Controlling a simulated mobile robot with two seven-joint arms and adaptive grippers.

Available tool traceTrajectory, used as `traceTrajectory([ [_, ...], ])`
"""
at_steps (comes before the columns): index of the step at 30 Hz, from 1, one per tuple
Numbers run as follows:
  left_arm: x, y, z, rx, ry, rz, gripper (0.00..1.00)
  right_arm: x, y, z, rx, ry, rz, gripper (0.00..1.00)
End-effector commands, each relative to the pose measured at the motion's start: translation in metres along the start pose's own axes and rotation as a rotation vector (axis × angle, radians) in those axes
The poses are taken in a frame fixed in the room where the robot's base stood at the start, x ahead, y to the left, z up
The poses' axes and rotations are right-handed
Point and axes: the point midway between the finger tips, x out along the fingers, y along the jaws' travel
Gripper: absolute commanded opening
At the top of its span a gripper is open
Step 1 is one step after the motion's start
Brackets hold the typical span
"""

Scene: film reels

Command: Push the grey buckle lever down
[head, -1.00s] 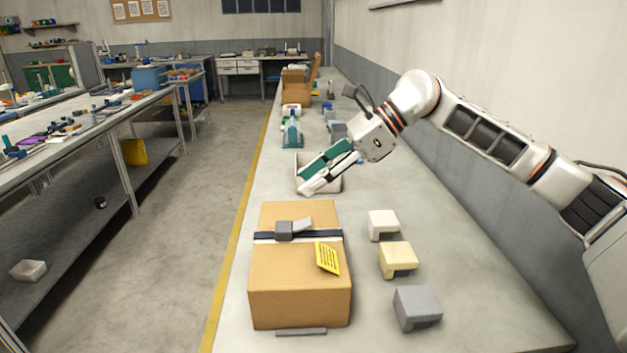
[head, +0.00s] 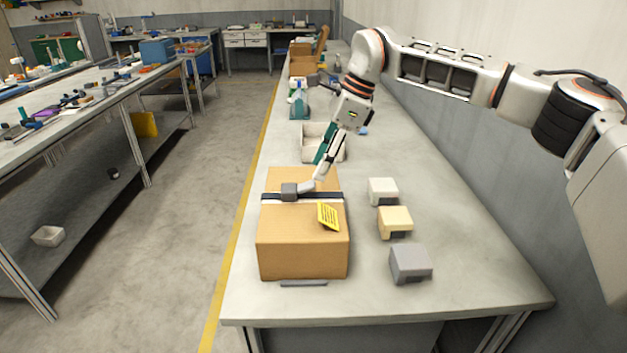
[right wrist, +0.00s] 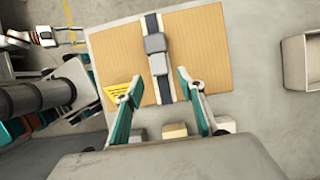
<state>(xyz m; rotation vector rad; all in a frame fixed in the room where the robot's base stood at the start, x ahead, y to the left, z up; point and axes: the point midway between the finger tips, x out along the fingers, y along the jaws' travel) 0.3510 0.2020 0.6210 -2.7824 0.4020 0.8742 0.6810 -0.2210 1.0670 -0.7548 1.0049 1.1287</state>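A cardboard box (head: 285,247) lies on the bench with a dark strap (head: 325,196) across it. The grey buckle (head: 290,190) sits on the strap; its two grey parts also show in the right wrist view, the body (right wrist: 155,43) and the lever (right wrist: 160,64). In the head view the lever is largely hidden by my fingers, so its tilt is unclear. My right gripper (head: 314,183) reaches down just right of the buckle. In the right wrist view it is open and empty (right wrist: 160,76), its fingers apart on either side of the strap line.
White (head: 382,191), cream (head: 395,222) and grey (head: 410,263) blocks stand right of the box. A yellow label (head: 328,216) is on the box. A pale open bin (head: 312,146) stands behind it. The bench's front right is clear.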

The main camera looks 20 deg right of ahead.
Motion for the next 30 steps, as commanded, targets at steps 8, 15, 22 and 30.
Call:
traceTrajectory([
  [8, 0.001, -0.001, -0.003, 0.001, 0.008, -0.001, 0.39, 0.041, 0.001, 0.001, -0.003, -0.001, 0.002, 0.39],
  [15, 0.001, -0.001, -0.003, 0.001, 0.008, -0.001, 0.39, 0.051, 0.000, 0.001, -0.001, -0.002, 0.000, 0.39],
  [22, 0.001, -0.001, -0.003, 0.001, 0.007, -0.001, 0.39, 0.051, 0.000, 0.001, -0.001, -0.002, 0.000, 0.28],
  [30, 0.001, 0.000, 0.000, 0.001, 0.002, -0.001, 0.39, 0.051, 0.000, 0.000, -0.001, -0.005, 0.001, 0.00],
])
